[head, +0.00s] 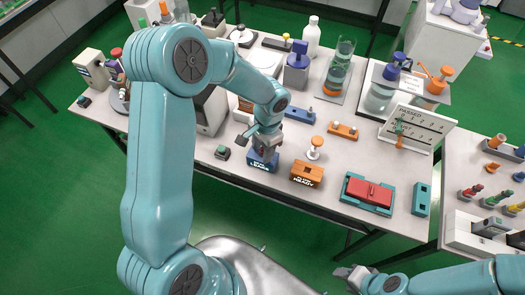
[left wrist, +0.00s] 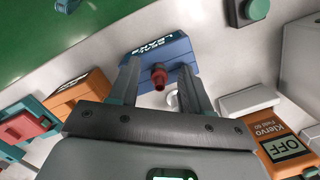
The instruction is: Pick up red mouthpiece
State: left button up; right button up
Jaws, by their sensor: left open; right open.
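The red mouthpiece (left wrist: 158,76) stands up from the blue block (left wrist: 165,52) with white lettering. In the left wrist view it lies between the two fingers of my left gripper, which is open. I see no clear contact of the fingers with it. In the head view my left gripper (head: 264,150) is right above the blue block (head: 262,163) and mostly hides the mouthpiece. My right gripper (head: 354,277) is open and empty, low in the head view, off the table's front edge.
An orange lettered block (head: 307,173) stands right of the blue one, with an orange-topped white piece (head: 315,148) behind it. A teal tray with a red case (head: 369,192) is further right. A small green-topped box (head: 222,152) is to the left.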

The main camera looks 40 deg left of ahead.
pick_arm(q)
grip_shut()
jog(key=shift+r, duration=0.1)
